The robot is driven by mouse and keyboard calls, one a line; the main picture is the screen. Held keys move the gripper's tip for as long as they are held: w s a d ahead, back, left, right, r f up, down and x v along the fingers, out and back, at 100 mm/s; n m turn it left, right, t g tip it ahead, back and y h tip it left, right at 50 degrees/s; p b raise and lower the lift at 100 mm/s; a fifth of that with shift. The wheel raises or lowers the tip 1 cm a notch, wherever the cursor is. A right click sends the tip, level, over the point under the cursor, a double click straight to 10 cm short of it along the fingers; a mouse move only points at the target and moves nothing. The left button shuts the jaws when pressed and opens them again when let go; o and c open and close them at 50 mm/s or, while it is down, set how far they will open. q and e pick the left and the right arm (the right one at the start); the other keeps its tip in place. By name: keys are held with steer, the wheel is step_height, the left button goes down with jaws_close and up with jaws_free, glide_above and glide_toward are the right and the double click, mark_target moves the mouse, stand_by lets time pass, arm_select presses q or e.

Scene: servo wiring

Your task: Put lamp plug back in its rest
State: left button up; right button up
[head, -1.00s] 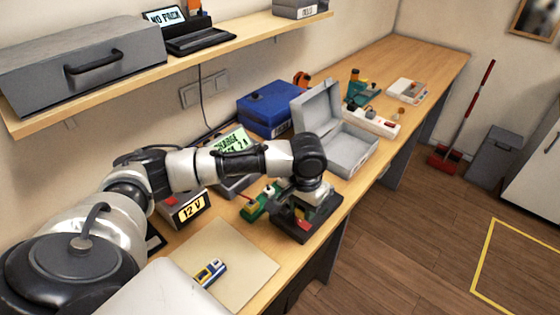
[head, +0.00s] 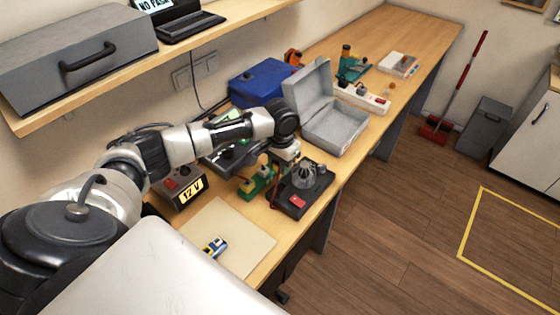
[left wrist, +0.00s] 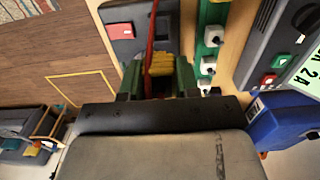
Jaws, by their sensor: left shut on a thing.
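A yellow plug (left wrist: 160,64) with a red cable is held between the fingers of my left gripper (left wrist: 158,82) in the left wrist view. In the head view my left gripper (head: 283,168) points down behind the lamp base, its fingers partly hidden. The dark lamp base (head: 292,203) carries a grey cone-shaped lamp (head: 304,176) and a red switch; it also shows in the left wrist view (left wrist: 128,14). A green block (head: 251,190) with yellow and pale parts stands left of the base. In the left wrist view a green strip (left wrist: 214,14) bears several white sockets. I cannot tell which part is the plug's rest.
A 12 V supply (head: 183,193) stands to the left. A beige mat (head: 245,240) with a small blue-and-yellow item (head: 215,246) lies in front. An open grey case (head: 335,130), a blue box (head: 258,83) and a white power strip (head: 362,98) stand farther back.

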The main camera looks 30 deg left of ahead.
arm_select(q)
steer(key=shift+s, duration=0.1)
steer(key=shift+f+b, duration=1.2)
steer(key=shift+f, duration=1.65)
steer(key=shift+a, duration=0.1)
arm_select(e)
steer(key=shift+w+d+f, duration=0.1)
steer(key=shift+d+f, duration=0.15)
steer(key=shift+f, duration=0.25)
steer(key=shift+w+d+f, duration=0.1)
steer(key=shift+d+f, duration=0.15)
steer(key=shift+f, duration=0.2)
steer(key=shift+r, duration=0.1)
arm_select(q)
steer(key=shift+p, duration=0.45)
arm_select(e)
steer(key=shift+r, duration=0.35)
steer(key=shift+a, duration=0.15)
steer(key=shift+s+r, duration=0.1)
steer(key=shift+r, duration=0.1)
arm_select(q)
steer(key=shift+p, duration=0.4)
arm_select(e)
steer(key=shift+r, duration=0.2)
